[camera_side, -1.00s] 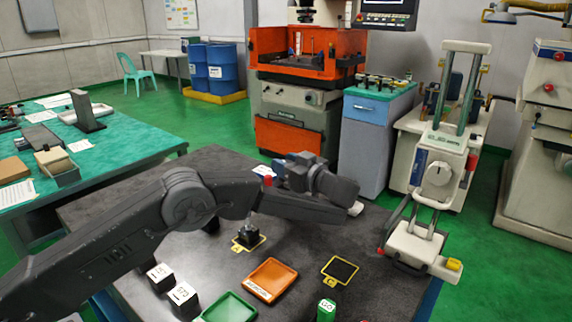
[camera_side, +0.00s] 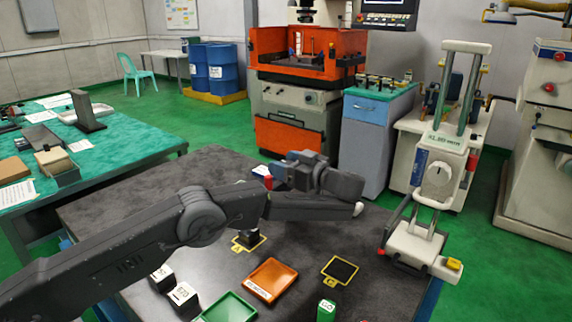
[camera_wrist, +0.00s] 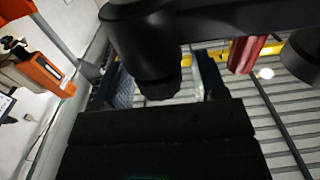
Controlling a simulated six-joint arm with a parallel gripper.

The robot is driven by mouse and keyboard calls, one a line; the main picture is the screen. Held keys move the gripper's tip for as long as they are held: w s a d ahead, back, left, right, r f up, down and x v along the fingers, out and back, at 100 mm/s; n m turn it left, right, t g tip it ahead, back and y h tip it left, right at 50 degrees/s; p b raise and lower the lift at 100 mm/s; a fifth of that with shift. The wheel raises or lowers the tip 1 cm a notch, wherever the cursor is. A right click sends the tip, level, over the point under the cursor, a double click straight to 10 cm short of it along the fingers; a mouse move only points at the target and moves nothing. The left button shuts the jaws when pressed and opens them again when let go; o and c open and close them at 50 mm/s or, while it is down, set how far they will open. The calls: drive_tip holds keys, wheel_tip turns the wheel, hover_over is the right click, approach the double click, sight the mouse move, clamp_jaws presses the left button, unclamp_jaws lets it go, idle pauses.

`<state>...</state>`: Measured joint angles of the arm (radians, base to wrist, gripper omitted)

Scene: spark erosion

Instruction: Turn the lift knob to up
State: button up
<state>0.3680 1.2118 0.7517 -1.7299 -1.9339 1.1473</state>
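A round pale knob (camera_side: 438,175) sits on the front of the cream twin-column unit (camera_side: 450,145) at the right of the side view. I take it for the lift knob; its setting is too small to read. My gripper (camera_side: 283,176) is left of that unit, above the far part of the dark table, well apart from the knob. In the wrist view, two dark fingers (camera_wrist: 165,82) appear spread apart at the far edge of a black block. A dark cylinder (camera_wrist: 150,45) shows between them; I cannot tell what it is or whether they touch it.
The dark table (camera_side: 210,165) bears an orange tray (camera_side: 271,279), a green tray (camera_side: 228,309), a yellow-framed black pad (camera_side: 340,270), a small black block (camera_side: 249,237) and labelled blocks (camera_side: 182,296). A red piece (camera_wrist: 245,50) and slats (camera_wrist: 265,110) show in the wrist view.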

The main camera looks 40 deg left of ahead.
drive_tip(key=shift+m+t, duration=0.5)
drive_tip(key=shift+t, duration=0.1)
drive_tip(key=shift+m+t, duration=1)
drive_tip(key=shift+t, duration=0.7)
drive_tip(key=v, duration=0.8)
drive_tip(key=w+a+r+m+t+h, duration=0.1)
drive_tip(key=w+r+m+t+h, duration=0.15)
drive_tip(key=r+t, duration=0.35)
drive_tip(key=w+a+r+m+t+h, duration=0.1)
drive_tip(key=w+a+r+t+h, duration=0.15)
drive_tip(key=r, duration=0.55)
drive_tip(key=s+d+r+m+t+h, duration=0.2)
drive_tip(key=s+r+m+t+h, duration=0.35)
drive_tip(key=r+m+h, duration=0.35)
drive_tip(key=s+a+f+m+g+h, duration=0.1)
drive_tip(key=s+f+g+h, duration=0.1)
drive_tip(key=s, duration=0.7)
drive_tip(key=s+a+f+m+g+h, duration=0.1)
drive_tip(key=s+f+g, duration=0.3)
drive_tip(key=s+f, duration=0.3)
drive_tip(key=s+a+f+m+g+h, duration=0.1)
drive_tip(key=s+f+g+h, duration=0.1)
drive_tip(key=s, duration=1)
wheel_tip(320, 180, down, 3)
drive_tip(key=shift+s+a+r+g+h, duration=0.2)
drive_tip(key=shift+s+g+h, duration=0.1)
drive_tip(key=shift+g, duration=0.6)
drive_tip(key=shift+d+m, duration=0.1)
drive_tip(key=shift+m, duration=0.15)
